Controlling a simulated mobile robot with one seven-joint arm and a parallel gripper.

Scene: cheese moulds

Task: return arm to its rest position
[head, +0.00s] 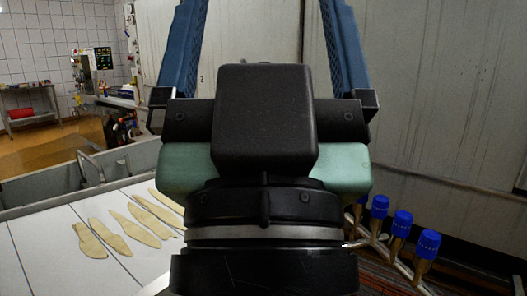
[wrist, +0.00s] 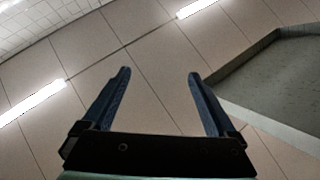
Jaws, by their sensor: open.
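My gripper (head: 262,50) stands upright, close to the head camera, and fills the middle of the head view. Its two blue fingers are spread wide apart with nothing between them. In the wrist view the fingers (wrist: 158,85) also stand apart and empty, pointing at the ceiling. The gripper touches nothing that I can see. Its body and my wrist hide the middle of the scene in the head view.
A white table (head: 40,250) at the lower left bears several flat tan pieces (head: 122,235). Several blue-capped fittings (head: 401,223) on metal pipes stand at the lower right. A pale panelled wall (head: 430,90) is behind.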

